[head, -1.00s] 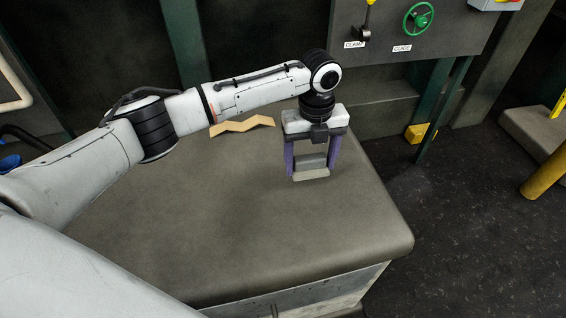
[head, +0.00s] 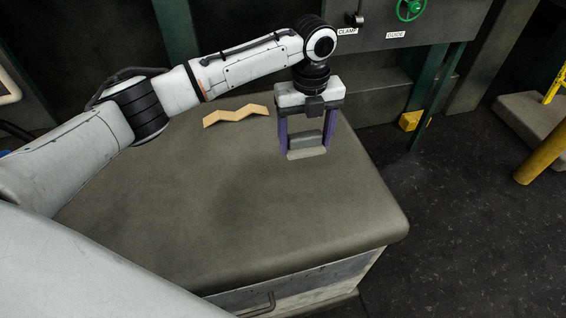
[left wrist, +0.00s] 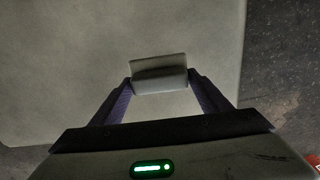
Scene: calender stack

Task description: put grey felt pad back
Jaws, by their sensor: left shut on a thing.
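My left gripper (head: 305,150) is over the right part of the grey-topped bench and points down. Its purple fingers are shut on the grey felt pad (head: 306,154), a small light grey piece between the fingertips. In the left wrist view the pad (left wrist: 159,84) spans the gap between both fingers, its upper face light and a dark band across it. The pad is at or just above the bench top; I cannot tell whether it touches. My right gripper does not show.
The bench top (head: 230,215) is mostly clear. A tan zigzag piece (head: 236,115) lies near its back edge. Behind stands a dark panel with CLAMP and GUIDE labels and a green handwheel (head: 410,9). A yellow block (head: 410,121) and yellow post (head: 541,158) stand on the right.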

